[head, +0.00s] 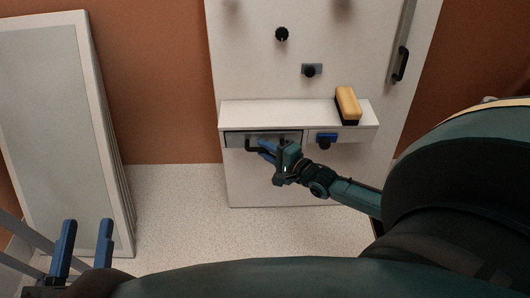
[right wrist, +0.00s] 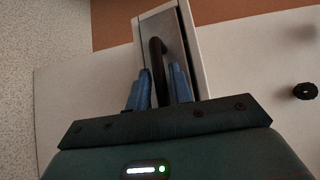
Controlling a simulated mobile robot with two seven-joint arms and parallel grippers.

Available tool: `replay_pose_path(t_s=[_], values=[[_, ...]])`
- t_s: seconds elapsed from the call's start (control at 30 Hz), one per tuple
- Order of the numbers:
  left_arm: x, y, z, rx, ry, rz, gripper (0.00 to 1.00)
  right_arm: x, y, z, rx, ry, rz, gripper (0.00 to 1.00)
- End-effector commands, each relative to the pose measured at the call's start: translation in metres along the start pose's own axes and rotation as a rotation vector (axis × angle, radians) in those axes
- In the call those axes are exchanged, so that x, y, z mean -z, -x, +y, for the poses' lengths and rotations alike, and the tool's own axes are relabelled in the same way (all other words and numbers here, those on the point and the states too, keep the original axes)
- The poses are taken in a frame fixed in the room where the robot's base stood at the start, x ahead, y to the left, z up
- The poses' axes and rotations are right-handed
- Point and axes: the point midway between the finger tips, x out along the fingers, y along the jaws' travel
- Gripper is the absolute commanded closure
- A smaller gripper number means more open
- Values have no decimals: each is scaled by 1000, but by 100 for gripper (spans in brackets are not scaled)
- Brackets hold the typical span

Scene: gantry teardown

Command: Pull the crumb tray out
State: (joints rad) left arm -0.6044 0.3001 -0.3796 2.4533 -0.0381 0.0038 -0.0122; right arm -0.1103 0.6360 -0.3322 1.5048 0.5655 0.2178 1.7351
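The crumb tray (head: 234,139) shows as a grey front in the left part of the white ledge on the tall panel. It also shows in the right wrist view (right wrist: 177,38). A dark bar handle (right wrist: 156,55) stands out from its front. My right gripper (head: 264,148) is at this handle. In the right wrist view its two blue fingers (right wrist: 160,82) lie on either side of the bar, close against it. My left gripper (head: 88,228) is open and empty at the lower left, far from the tray.
A yellow and black sponge or brush (head: 347,104) lies on the ledge. Black knobs (head: 282,34) are above. A pale framed panel (head: 55,110) leans at left. The speckled floor (head: 175,205) is clear.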

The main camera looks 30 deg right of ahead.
Motion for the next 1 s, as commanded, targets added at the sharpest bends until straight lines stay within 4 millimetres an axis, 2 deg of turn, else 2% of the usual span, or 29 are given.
replay_pose_path(t_s=[0.37,0.63,1.0], values=[[0,-1,1,-4,8,3,64,0,-6,0,0,0,0,78],[2,-2,1,-7,3,9,64,0,-6,0,0,0,0,100],[2,-2,1,-8,3,10,64,0,-6,0,0,1,0,100]])
